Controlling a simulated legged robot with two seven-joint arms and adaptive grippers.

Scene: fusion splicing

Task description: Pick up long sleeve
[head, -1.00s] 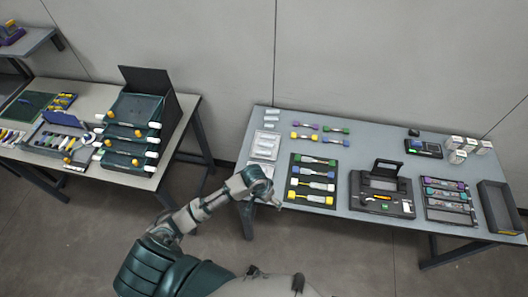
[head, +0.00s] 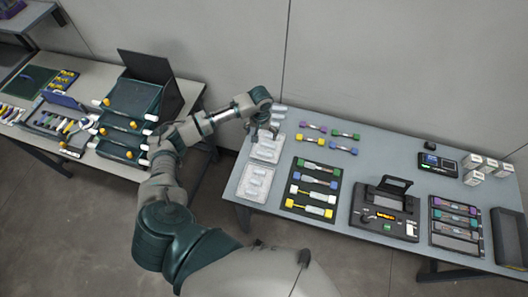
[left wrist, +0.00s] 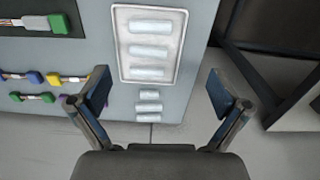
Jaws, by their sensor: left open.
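Pale, clear sleeves lie at the left end of the right-hand table. In the left wrist view, longer sleeves (left wrist: 149,51) lie side by side in a white tray (left wrist: 123,62). Shorter loose sleeves (left wrist: 149,107) lie in a row beyond it. In the head view, this far tray (head: 264,160) sits behind a similar near tray (head: 243,196); I cannot tell which sleeve is meant. My left gripper (head: 263,133) is open and empty above the far tray's back edge. In the left wrist view its spread fingers (left wrist: 159,84) frame the tray's edge and the loose sleeves. My right gripper is not in view.
Coloured connector pieces (head: 343,151) lie right of the sleeves. A black mat (head: 291,190) with several connectors is nearer. A black splicer (head: 386,205) stands further right. A stack of drawers (head: 136,97) stands on the left table.

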